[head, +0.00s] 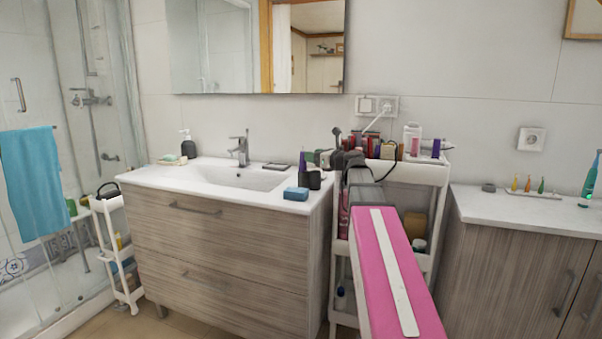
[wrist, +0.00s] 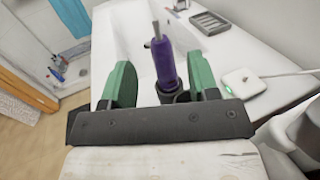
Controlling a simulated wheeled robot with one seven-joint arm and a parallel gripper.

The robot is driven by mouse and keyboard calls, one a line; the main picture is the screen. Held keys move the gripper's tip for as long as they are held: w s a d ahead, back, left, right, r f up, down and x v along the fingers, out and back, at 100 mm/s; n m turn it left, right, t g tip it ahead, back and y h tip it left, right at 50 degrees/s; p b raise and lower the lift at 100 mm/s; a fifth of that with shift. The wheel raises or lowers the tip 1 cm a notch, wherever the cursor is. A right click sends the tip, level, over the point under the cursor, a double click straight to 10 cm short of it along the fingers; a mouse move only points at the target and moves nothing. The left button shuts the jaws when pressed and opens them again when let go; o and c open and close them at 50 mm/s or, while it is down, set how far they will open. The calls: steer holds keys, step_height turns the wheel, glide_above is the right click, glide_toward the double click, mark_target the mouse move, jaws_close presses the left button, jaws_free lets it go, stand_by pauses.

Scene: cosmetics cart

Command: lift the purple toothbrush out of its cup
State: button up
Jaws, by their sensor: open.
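The purple toothbrush (wrist: 165,64) stands upright in a dark cup (wrist: 180,97) on the white sink counter. In the head view the toothbrush (head: 302,162) shows as a thin purple shape above the dark cup (head: 304,181). My gripper (wrist: 160,80) is open and empty, with green fingers. In the wrist view the toothbrush appears between the two fingers, with visible space on both sides. I cannot tell how far ahead of the fingertips it is. The lower part of the cup is hidden behind my gripper's dark bar.
A white pad with a green light (wrist: 243,82) and a grey soap dish (wrist: 209,22) lie on the counter. The crowded white cart (head: 432,174) stands to the right. The basin (head: 242,177) is empty.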

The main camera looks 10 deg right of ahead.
steer(key=x, duration=0.7)
steer(key=shift+w+a+r, duration=0.15)
steer(key=shift+w+r, duration=0.1)
steer(key=shift+r, duration=0.1)
jaws_close()
